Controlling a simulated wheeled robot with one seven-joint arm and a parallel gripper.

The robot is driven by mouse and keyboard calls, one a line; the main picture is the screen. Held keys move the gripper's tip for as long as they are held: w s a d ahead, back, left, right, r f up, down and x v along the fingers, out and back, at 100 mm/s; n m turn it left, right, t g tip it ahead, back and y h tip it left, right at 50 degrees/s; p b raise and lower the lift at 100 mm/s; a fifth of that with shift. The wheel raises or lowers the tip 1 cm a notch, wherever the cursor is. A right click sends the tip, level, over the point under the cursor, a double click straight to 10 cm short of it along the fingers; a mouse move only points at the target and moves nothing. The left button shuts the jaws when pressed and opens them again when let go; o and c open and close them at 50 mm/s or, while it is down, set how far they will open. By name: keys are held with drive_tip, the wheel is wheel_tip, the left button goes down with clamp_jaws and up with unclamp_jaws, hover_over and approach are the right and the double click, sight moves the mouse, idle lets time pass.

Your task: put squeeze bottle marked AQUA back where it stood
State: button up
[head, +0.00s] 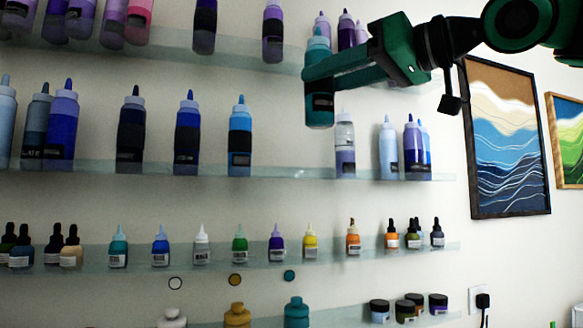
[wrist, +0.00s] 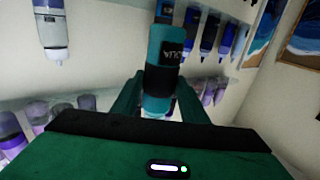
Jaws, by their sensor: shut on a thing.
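A teal squeeze bottle (head: 319,108) with a teal tip and a dark label is held upright in the air, in front of the wall between the top and middle shelves. My gripper (head: 318,72) is shut on its upper part, reaching in from the right. In the wrist view the bottle (wrist: 162,80) is between my two fingers (wrist: 158,100), and its label lettering is too blurred to read surely. The middle glass shelf (head: 290,172) is below it, with a bare stretch between a blue bottle (head: 240,140) and a clear-and-lavender bottle (head: 345,150).
Purple bottles (head: 347,30) on the top shelf stand close behind my gripper. Pale and dark blue bottles (head: 388,148) stand at the middle shelf's right. A lower shelf (head: 380,250) holds small dropper bottles. A framed wave picture (head: 508,140) hangs at right.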

drive_tip(key=w+a, duration=0.3)
drive_tip(key=w, duration=0.6)
drive_tip(key=w+a, duration=0.2)
drive_tip(key=w, duration=0.6)
drive_tip(key=shift+w+a+f, duration=0.1)
drive_tip(key=shift+f, duration=2.95)
drive_tip(key=shift+w+f, duration=0.25)
drive_tip(key=shift+f, duration=0.3)
drive_tip(key=o, duration=1.1)
drive_tip(key=shift+c, duration=0.2)
